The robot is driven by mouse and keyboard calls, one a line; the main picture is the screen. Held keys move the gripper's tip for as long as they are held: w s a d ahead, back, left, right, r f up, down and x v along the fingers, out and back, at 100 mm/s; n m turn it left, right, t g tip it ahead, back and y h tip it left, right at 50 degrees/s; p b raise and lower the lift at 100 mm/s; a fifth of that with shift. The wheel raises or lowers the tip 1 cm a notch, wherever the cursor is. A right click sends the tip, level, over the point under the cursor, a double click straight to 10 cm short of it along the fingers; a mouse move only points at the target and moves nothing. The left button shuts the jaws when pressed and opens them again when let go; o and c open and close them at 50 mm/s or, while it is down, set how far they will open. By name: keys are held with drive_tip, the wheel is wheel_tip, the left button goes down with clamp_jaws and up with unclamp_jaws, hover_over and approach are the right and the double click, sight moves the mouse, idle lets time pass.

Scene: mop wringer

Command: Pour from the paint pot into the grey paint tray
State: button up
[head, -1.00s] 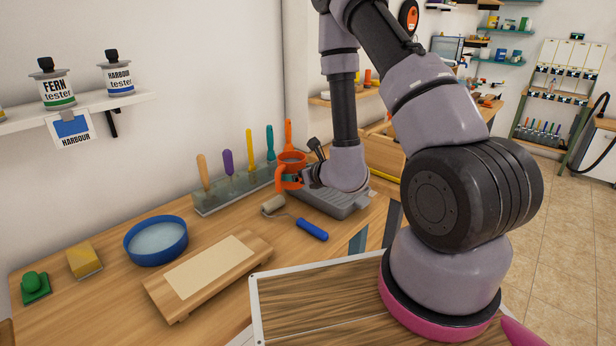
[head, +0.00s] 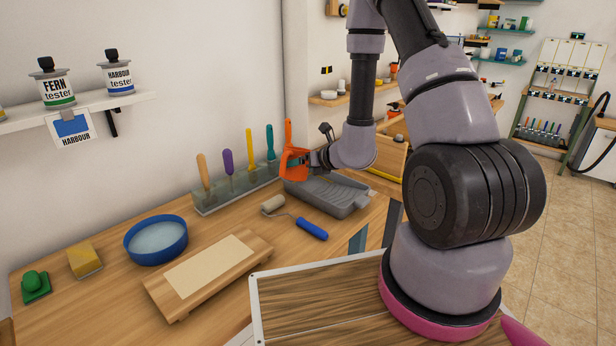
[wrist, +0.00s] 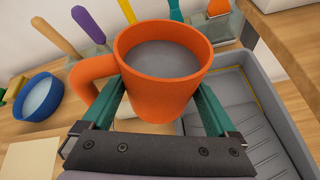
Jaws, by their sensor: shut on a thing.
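The orange paint pot (head: 293,163) has a side handle and shows grey paint inside in the wrist view (wrist: 162,100). My gripper (head: 308,162) is shut on the pot, with its green fingers on either side of it in the wrist view (wrist: 152,112). The pot is held up, close to upright, above the left back end of the grey paint tray (head: 345,197). The tray lies on the bench and also shows at the right of the wrist view (wrist: 262,120). No stream of paint shows. Part of the tray is hidden by my arm and the pot.
A roller with a blue handle (head: 312,229) lies just in front of the tray. A rack of upright coloured tools (head: 235,190) stands behind, left of the tray. A blue bowl (head: 156,253) and a wooden board (head: 215,283) are further left.

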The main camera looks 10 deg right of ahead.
drive_tip(key=shift+w+d+r+m+g+y, duration=0.15)
drive_tip(key=shift+w+d+m+g+y, duration=0.15)
drive_tip(key=shift+w+m, duration=0.15)
idle(1.0)
drive_tip(key=shift+w+d+f+m+g+y+p, duration=0.3)
drive_tip(key=shift+w+d+f+m+g+p, duration=0.15)
drive_tip(key=shift+f, duration=0.2)
idle(0.7)
drive_tip(key=shift+w+d+r+m+g+y+p, duration=0.1)
drive_tip(key=shift+w+r+m+g+y+p, duration=0.05)
drive_tip(key=shift+r+m+g+y+p, duration=0.3)
idle(1.5)
drive_tip(key=shift+f+m+g+y+p, duration=0.25)
drive_tip(key=shift+m+g+y+p, duration=0.1)
drive_tip(key=shift+m+g+p, duration=0.15)
idle(2.8)
